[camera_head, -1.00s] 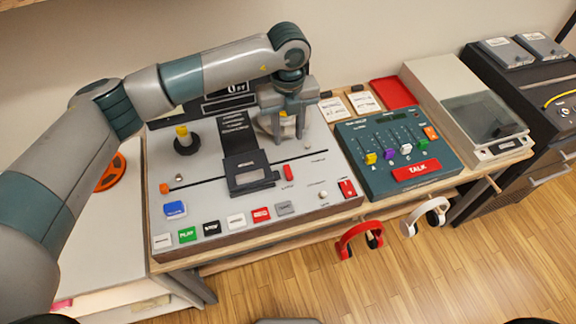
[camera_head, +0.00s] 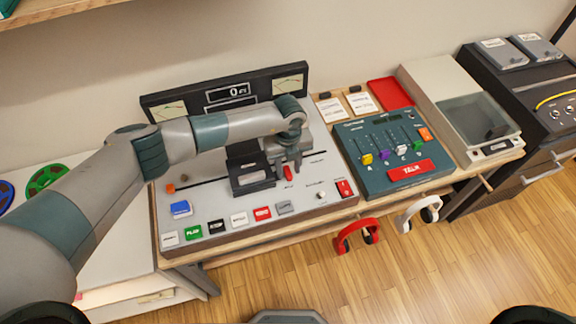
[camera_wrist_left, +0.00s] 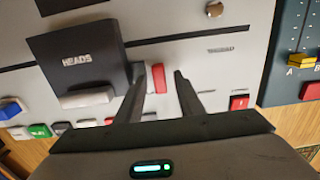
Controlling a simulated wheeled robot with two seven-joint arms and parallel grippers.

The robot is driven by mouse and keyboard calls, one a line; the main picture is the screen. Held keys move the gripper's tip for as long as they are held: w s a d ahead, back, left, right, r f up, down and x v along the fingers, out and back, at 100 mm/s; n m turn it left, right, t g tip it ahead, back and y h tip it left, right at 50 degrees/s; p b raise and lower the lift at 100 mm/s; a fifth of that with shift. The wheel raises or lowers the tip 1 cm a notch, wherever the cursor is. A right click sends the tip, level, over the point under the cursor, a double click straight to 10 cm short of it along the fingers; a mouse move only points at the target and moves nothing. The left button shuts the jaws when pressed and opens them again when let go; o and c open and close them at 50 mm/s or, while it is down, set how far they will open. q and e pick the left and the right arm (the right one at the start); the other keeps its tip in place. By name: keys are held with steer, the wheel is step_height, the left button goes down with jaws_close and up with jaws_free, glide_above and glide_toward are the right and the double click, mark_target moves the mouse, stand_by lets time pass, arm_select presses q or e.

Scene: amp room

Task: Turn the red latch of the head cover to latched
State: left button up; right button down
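The head cover (camera_head: 247,180) is a black box on the grey tape machine. In the left wrist view the cover (camera_wrist_left: 80,58) is marked HEADS and looks down flat on the panel. The small red latch (camera_head: 288,173) stands just right of the cover. In the left wrist view the latch (camera_wrist_left: 158,77) shows between the two finger tips. My left gripper (camera_head: 288,163) is over it, pointing down and open; the fingers (camera_wrist_left: 158,80) are apart, with a gap beside the latch. Whether they touch it I cannot tell. My right gripper is out of view.
Colored buttons, among them a green PLAY button (camera_head: 193,232), line the machine's front. A teal talkback mixer (camera_head: 375,185) and a turntable-like unit (camera_head: 440,95) stand to the right. Red headphones (camera_head: 356,235) and white headphones (camera_head: 418,213) hang at the table's front edge.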

arm_select(q)
steer(key=shift+f, duration=0.3)
steer(key=shift+c, duration=0.6)
jaws_close()
